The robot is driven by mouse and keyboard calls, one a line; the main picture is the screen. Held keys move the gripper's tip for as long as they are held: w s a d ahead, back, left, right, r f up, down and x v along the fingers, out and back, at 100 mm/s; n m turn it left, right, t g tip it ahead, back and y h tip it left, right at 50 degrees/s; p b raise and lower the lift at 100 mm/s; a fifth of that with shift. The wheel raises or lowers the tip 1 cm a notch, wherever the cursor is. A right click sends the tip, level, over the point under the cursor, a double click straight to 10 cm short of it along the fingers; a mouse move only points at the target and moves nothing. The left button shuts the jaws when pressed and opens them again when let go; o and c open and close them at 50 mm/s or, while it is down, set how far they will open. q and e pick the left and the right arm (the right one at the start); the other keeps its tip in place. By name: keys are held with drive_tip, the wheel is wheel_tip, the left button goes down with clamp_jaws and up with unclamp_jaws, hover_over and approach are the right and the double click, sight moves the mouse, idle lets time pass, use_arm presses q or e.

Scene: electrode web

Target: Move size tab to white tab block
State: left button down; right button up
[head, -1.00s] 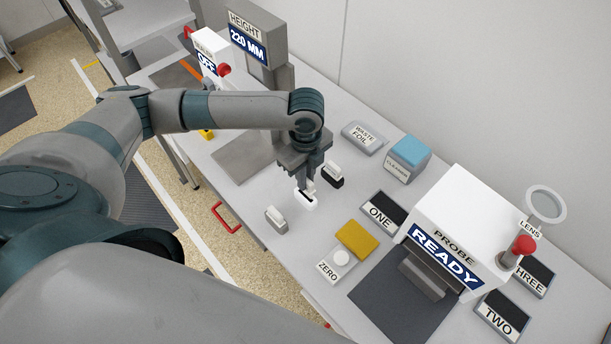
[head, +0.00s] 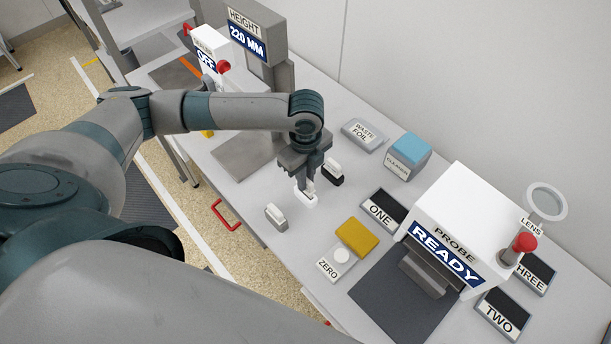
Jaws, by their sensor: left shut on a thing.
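My left gripper (head: 307,183) points down over the bench, its fingers shut on a small pale tab, the size tab, which the fingers mostly hide. The white tab block (head: 306,199) is directly under the fingers. The tab's lower end is at the block's top; I cannot tell how deep it sits in the slot. A black block (head: 333,179) with a pale tab stands just right of the gripper. A grey block (head: 276,218) with a pale tab stands to the left and nearer. My right gripper is out of view.
A yellow pad (head: 357,237) and the ZERO button plate (head: 335,264) lie to the right and nearer. The white PROBE machine (head: 465,225) stands further right. The HEIGHT post (head: 277,80) rises behind my arm. Bench between the blocks and pad is clear.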

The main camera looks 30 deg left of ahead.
use_arm(q)
drive_tip(key=shift+f+b, duration=0.4)
drive_tip(key=shift+f, duration=1)
drive_tip(key=c, duration=1.7)
unclamp_jaws()
drive_tip(key=shift+r, duration=0.1)
drive_tip(key=shift+r, duration=0.6)
drive_tip(key=shift+r+b, duration=2.15)
drive_tip(key=shift+r, duration=5.9)
drive_tip(key=shift+f, duration=0.1)
